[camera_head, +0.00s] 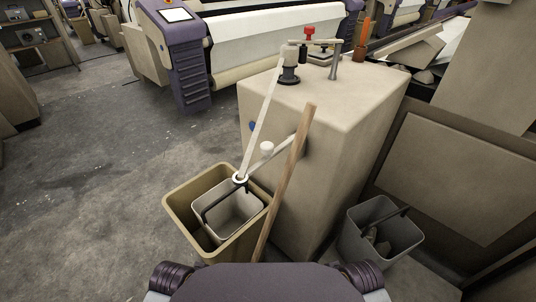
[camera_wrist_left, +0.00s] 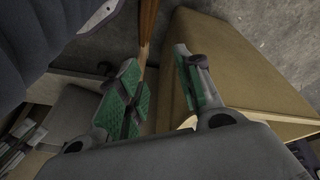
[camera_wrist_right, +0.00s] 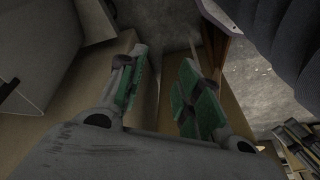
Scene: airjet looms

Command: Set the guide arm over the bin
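A pale guide arm (camera_head: 275,152) with a white knob reaches out from the side of the beige cabinet. Its ring end (camera_head: 240,178) appears over the tan bin (camera_head: 176,207) on the floor. A smaller grey bucket (camera_head: 232,215) with a dark handle sits inside that bin. A long white strip (camera_head: 262,115) runs from the cabinet top down to the ring. My left gripper (camera_wrist_left: 163,85) is open and empty, its green pads apart. My right gripper (camera_wrist_right: 163,85) is also open and empty. Neither gripper shows in the head view.
A wooden pole (camera_head: 285,185) leans in front of the cabinet (camera_head: 345,120), beside the bin. A grey bucket (camera_head: 364,247) with lumps in it stands at the right. Looms (camera_head: 280,45) stand behind. The concrete floor (camera_head: 90,180) at left is clear.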

